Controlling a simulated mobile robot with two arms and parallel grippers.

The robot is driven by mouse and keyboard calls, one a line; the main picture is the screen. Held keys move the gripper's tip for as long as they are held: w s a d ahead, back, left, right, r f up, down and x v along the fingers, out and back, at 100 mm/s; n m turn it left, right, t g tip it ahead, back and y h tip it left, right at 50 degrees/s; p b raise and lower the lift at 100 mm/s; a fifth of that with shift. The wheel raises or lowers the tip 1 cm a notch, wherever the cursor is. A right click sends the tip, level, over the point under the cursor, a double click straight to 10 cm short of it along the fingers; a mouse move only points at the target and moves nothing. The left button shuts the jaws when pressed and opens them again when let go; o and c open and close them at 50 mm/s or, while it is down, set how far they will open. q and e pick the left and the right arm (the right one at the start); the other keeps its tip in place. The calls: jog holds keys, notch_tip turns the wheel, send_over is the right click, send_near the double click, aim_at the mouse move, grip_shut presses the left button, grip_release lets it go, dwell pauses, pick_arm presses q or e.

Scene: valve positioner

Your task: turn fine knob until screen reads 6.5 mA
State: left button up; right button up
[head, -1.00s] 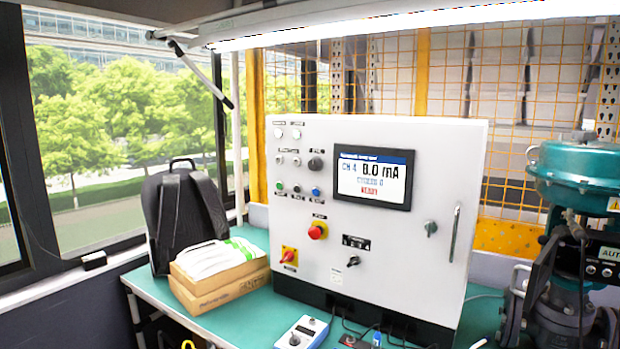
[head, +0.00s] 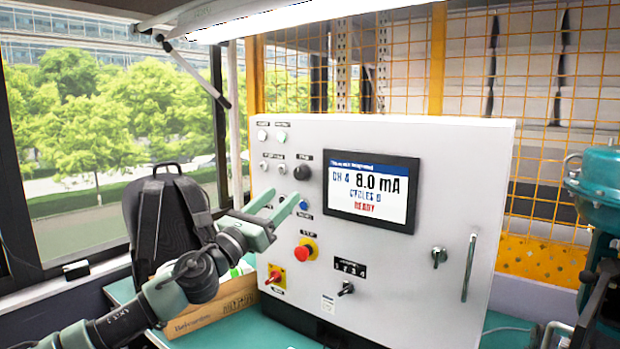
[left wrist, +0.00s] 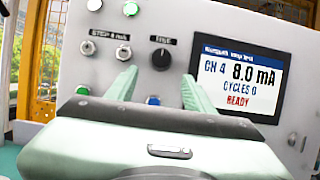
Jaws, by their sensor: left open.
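The fine knob (head: 302,172) is a dark round knob on the white panel, left of the screen. It also shows in the left wrist view (left wrist: 161,58), under a label that seems to read FINE. The screen (head: 371,188) reads CH 4, 8.0 mA, CYCLES 0, READY, and shows in the left wrist view (left wrist: 240,80) too. My left gripper (head: 278,206) is open and empty, in front of the panel and below the fine knob. In the left wrist view its fingers (left wrist: 160,90) stand apart on either side of the knob, not touching it. My right gripper is not in view.
The panel (head: 420,270) also carries a red stop knob (head: 305,250), a red-yellow switch (head: 274,276), a selector (head: 346,288) and a handle (head: 469,266). A cardboard box (head: 220,305) and a backpack (head: 163,215) stand left. A teal valve actuator (head: 598,180) stands right.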

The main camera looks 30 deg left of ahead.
aim_at(298, 176)
pick_arm(q)
jog(key=w+r+p, duration=0.2)
jog(key=shift+r+p, duration=0.35)
jog(key=w, duration=0.1)
jog(key=w+p, duration=0.1)
jog(key=shift+w+d+r, duration=0.2)
jog(key=shift+w, duration=0.15)
jog(key=shift+w+r, duration=0.15)
jog(key=shift+w, duration=0.45)
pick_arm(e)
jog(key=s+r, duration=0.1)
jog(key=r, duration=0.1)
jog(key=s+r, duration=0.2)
pick_arm(q)
jog(key=shift+c, duration=1.2)
grip_shut()
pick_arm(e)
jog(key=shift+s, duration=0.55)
